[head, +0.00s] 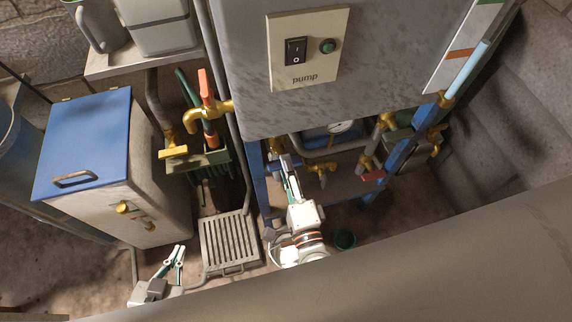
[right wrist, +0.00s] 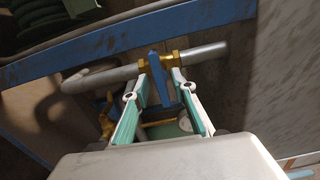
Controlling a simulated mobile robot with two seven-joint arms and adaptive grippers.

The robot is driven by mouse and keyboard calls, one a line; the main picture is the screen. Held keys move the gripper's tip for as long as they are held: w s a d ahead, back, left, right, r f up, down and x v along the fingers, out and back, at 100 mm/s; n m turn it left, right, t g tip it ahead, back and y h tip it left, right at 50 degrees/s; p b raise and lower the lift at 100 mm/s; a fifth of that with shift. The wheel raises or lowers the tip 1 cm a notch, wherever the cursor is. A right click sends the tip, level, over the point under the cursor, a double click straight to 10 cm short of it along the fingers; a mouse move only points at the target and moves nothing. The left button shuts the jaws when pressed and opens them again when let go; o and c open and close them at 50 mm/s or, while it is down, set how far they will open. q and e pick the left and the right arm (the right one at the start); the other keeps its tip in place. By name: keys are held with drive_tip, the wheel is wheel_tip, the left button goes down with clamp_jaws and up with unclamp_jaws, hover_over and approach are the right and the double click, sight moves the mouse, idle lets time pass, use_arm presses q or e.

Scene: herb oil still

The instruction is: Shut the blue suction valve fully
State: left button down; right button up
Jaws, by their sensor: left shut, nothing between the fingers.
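The blue suction valve shows in the right wrist view as a flat blue lever (right wrist: 159,80) on a brass body (right wrist: 174,58) set in a grey pipe. The lever looks roughly crosswise to the pipe. My right gripper (right wrist: 160,68) is open, with one finger on each side of the lever; a gap shows on the right side, and contact on the left is unclear. In the head view my right gripper (head: 289,172) reaches under the pump cabinet, and the blue lever is not clear there. My left gripper (head: 179,250) is shut and empty, low at the left.
The pump cabinet (head: 370,75) overhangs the right gripper. Close by are a blue frame post (head: 256,175), a brass tap (head: 321,169), a red-handled valve (head: 373,174) and a gauge (head: 341,127). An orange-handled valve (head: 206,88) stands left. A floor grate (head: 229,240) lies between the grippers.

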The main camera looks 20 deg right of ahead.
use_arm(q)
drive_tip(key=shift+w+d, duration=0.1)
use_arm(e)
drive_tip(key=s, duration=1.1)
drive_tip(key=shift+s, duration=0.15)
